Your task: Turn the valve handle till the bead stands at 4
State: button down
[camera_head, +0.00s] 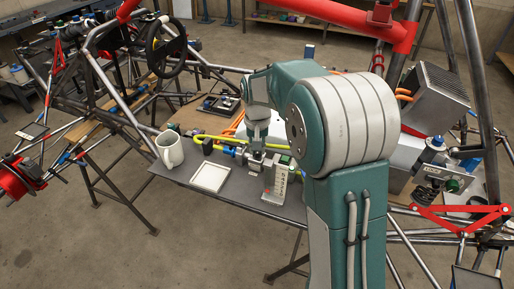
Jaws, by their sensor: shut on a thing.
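My gripper (257,146) points down at the end of my teal and white arm, over the small pipework on the grey table. It is shut on the valve handle, which is mostly hidden under and between the fingers. Beside it on the right stands an upright pale gauge (280,178) with a column of dark marks and a green part near its top. The bead and its level are too small to make out in this view.
Red and grey chassis tubes surround the table (182,174). A finned metal box (437,93) is at the right.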

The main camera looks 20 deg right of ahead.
jog(key=n, duration=0.4)
jog(key=shift+w+n, duration=0.15)
jog(key=shift+n, duration=0.15)
jog(key=n, duration=0.4)
jog(key=shift+n, duration=0.3)
jog(key=c, duration=0.6)
grip_release()
jog(key=shift+a, duration=0.1)
notch_tip(320, 180, up, 12)
